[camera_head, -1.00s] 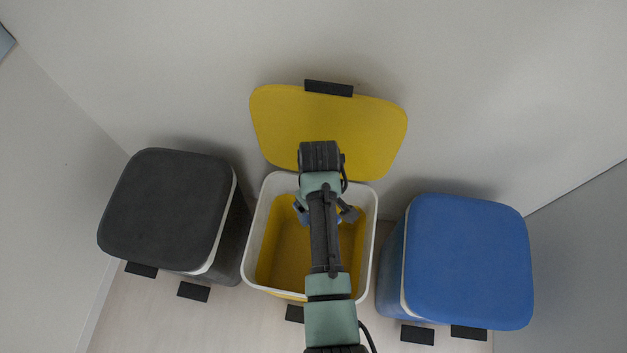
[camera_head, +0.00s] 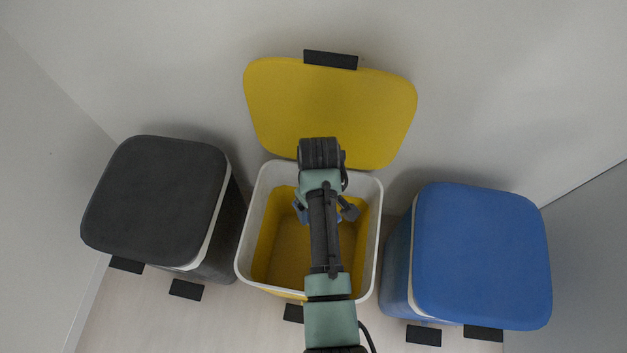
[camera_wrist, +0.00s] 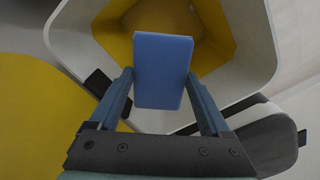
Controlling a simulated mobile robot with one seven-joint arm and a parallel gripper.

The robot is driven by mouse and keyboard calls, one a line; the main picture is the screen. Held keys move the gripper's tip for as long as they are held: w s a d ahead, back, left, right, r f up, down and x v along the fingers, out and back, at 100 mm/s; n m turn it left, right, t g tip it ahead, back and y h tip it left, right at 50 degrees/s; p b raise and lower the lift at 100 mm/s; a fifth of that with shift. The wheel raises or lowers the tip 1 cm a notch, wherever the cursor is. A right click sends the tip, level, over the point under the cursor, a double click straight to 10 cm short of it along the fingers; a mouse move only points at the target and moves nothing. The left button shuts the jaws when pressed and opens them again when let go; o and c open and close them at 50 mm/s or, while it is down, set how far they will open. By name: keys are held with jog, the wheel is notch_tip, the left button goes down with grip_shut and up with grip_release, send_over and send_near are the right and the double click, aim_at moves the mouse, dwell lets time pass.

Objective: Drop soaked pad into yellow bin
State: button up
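The soaked pad is a flat blue block (camera_wrist: 163,70), seen in the wrist view between the two fingers of my gripper (camera_wrist: 159,78). The fingers press against its two sides. The yellow bin stands in the middle of the head view with a white rim (camera_head: 248,222) and a yellow inside. Its yellow lid (camera_head: 330,110) is open against the wall. My gripper (camera_head: 325,212) is over the bin's opening in the head view, with the pad mostly hidden by my arm there. In the wrist view the bin's yellow inside (camera_wrist: 205,55) shows behind the pad.
A dark grey bin (camera_head: 155,200) with its lid shut stands to the left. A blue bin (camera_head: 480,255) with its lid shut stands to the right. Black pedals (camera_head: 186,289) stick out at the bins' fronts. The wall is close behind.

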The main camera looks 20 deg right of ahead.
jog(key=shift+o, duration=1.3)
notch_tip(320, 180, up, 13)
jog(key=p, duration=0.4)
jog(key=shift+p, duration=0.3)
